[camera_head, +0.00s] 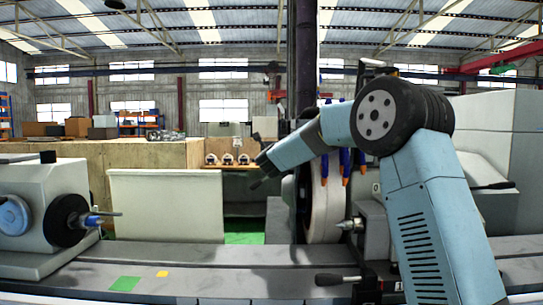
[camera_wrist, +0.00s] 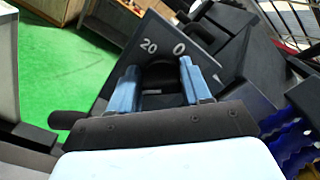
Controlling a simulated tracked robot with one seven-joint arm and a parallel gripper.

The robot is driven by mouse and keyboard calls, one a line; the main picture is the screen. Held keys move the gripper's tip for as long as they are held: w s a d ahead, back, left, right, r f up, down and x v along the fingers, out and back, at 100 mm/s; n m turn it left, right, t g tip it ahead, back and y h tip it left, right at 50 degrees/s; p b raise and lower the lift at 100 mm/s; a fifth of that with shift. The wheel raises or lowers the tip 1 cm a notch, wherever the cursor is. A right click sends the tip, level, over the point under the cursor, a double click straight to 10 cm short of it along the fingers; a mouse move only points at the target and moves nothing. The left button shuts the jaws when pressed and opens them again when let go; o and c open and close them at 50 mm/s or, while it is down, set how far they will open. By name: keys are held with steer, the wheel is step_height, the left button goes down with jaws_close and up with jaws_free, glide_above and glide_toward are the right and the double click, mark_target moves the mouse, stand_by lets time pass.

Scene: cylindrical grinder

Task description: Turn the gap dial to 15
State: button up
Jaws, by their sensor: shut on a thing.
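The gap dial (camera_wrist: 203,47) shows in the wrist view as a dark plate with white markings. I can read "20" and "0" on it, and part of another mark at the right. A black knob (camera_wrist: 161,76) stands in front of the plate. My gripper (camera_wrist: 160,70) has its blue fingers on either side of the knob and is shut on it. The fingers and wrist hide the lower part of the dial, and I see no clear pointer. In the head view my arm reaches left to the grinder, and the dial face cannot be made out.
A black handle (camera_wrist: 66,120) sticks out left of my gripper. In the head view the grinding wheel (camera_head: 325,205) stands behind my arm, with blue nozzles (camera_head: 345,160) beside it. The workhead (camera_head: 35,215) is at the left. Green floor (camera_wrist: 50,70) is open beyond.

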steer(key=shift+f, duration=0.3)
steer(key=o, duration=0.7)
steer(key=shift+o, duration=1.4)
steer(key=shift+r, duration=0.15)
steer(key=s, duration=1.3)
steer(key=shift+s, duration=0.35)
